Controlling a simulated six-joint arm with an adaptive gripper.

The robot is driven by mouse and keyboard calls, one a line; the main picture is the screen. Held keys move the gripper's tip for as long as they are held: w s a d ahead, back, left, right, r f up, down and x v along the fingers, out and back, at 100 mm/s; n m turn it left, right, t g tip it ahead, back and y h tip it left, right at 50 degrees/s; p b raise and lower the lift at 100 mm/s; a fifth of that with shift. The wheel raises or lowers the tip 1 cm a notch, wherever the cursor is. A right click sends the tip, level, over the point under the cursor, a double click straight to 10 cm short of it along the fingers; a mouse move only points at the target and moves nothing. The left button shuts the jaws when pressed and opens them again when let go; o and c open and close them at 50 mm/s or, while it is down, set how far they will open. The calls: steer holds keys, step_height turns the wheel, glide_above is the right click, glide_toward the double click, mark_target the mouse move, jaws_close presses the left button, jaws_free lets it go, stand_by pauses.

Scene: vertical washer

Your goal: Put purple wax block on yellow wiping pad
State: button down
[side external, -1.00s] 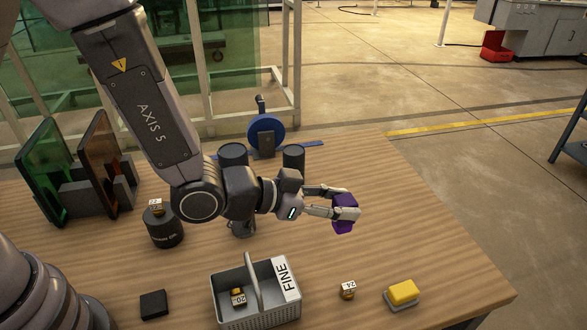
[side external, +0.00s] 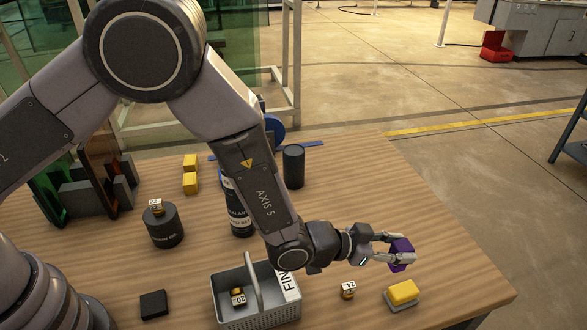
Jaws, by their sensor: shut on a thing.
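The purple wax block (side external: 402,250) is held between the fingers of my gripper (side external: 400,257), raised above the table. My gripper is shut on it, and the fingers hide part of its near side. The yellow wiping pad (side external: 403,291) is a yellow block on a thin grey base, lying on the table near the front right edge. In the picture, the purple block is just above the yellow pad, with a gap between them.
A grey basket (side external: 262,300) with a tall handle stands left of the pad, partly under my arm. A small numbered brass item (side external: 348,290) lies between them. The table's right side is clear.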

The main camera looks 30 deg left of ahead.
steer(key=w+d+f, duration=0.1)
steer(key=d+f, duration=0.1)
steer(key=f, duration=0.1)
steer(key=w+d+f, duration=0.1)
steer(key=f, duration=0.1)
steer(key=shift+w+f, duration=0.15)
steer(key=shift+w, duration=0.2)
steer(key=shift+w+f, duration=0.1)
steer(key=shift+f, duration=1.5)
steer(key=shift+f, duration=0.15)
steer(key=c, duration=0.8)
jaws_free()
